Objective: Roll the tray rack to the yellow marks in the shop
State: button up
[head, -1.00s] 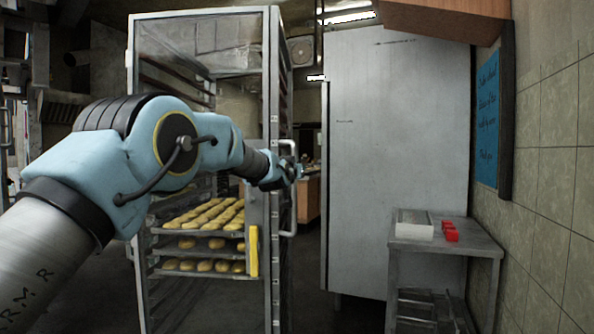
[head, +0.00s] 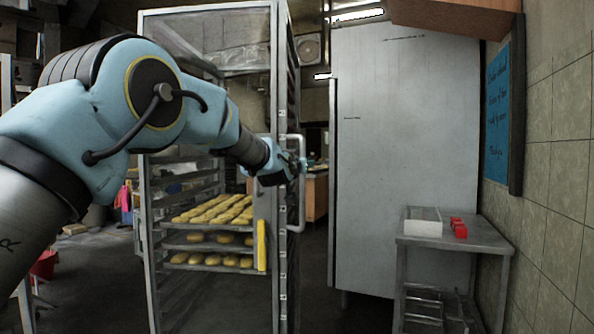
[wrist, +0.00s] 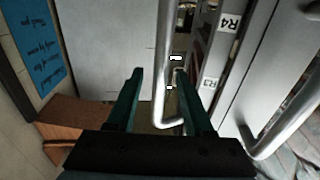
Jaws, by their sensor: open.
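The tall metal tray rack (head: 276,200) stands left of centre in the head view, with trays of bread rolls (head: 213,209) on its lower levels. A pale vertical handle (head: 297,215) is on its right side. My gripper (head: 302,164) is at this handle, partly overlapping it. In the wrist view my gripper's two dark green fingers (wrist: 156,98) are apart, and the handle bar (wrist: 165,60) shows between them. I cannot tell whether either finger touches it. Labels R4 and R3 show on the post beside it. The yellow marks on the floor are not visible.
A large grey cabinet (head: 405,160) stands right of the rack, with a narrow gap between. A small metal table (head: 480,236) with a white box (head: 423,222) and red items (head: 458,227) is at the right, by the tiled wall (head: 555,190). Dark floor shows in the gap.

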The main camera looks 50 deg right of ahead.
jog(key=b+v, duration=0.1)
jog(key=v, duration=0.5)
jog(key=shift+s+a, duration=0.2)
dwell(0.4)
